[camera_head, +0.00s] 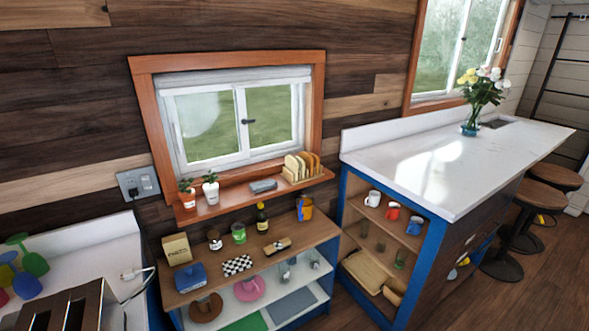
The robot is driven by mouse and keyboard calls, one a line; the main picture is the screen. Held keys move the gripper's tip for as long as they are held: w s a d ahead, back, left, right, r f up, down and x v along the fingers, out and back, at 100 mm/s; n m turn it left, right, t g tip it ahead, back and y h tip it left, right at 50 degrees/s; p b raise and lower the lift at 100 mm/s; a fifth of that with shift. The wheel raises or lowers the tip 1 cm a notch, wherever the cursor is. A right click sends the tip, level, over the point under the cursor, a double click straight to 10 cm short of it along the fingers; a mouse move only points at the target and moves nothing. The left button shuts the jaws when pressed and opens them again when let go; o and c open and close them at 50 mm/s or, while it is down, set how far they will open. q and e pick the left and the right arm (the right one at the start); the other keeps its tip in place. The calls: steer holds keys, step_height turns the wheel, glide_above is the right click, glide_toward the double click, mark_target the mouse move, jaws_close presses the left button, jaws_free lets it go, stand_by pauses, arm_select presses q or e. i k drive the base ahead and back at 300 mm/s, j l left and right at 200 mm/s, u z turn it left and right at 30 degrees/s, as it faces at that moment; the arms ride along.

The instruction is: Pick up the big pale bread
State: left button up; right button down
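A row of upright bread slices (302,167) stands at the right end of the wooden window sill. The slices at its left (292,164) are pale; those at its right (314,162) are browner. They stand close together, seemingly in a low holder, and partly cover each other. Which pale slice is biggest is hard to tell at this size. Neither my left nor my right gripper is in view.
A metal toaster (65,309) with dark slots stands on the counter at the lower left. Two potted plants (210,189) and a grey item (263,186) share the sill. Below, a wooden shelf top (215,262) holds jars, a bottle and boxes. The white island top (420,170) is mostly clear.

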mark_target(292, 164)
steer(key=l+u, duration=0.1)
steer(key=u, duration=0.3)
steer(key=i+l+u, duration=0.1)
steer(key=u, duration=0.35)
steer(key=l+u, duration=0.1)
steer(key=u, duration=0.3)
steer(key=l+u, duration=0.2)
steer(key=l, duration=0.25)
steer(key=l+u, duration=0.15)
steer(key=l, duration=0.35)
steer(key=l+u, duration=0.2)
steer(key=l, duration=0.25)
steer(key=k+l+u, duration=0.2)
steer(key=l, duration=0.25)
steer(key=l+u, duration=0.2)
steer(key=l, duration=0.3)
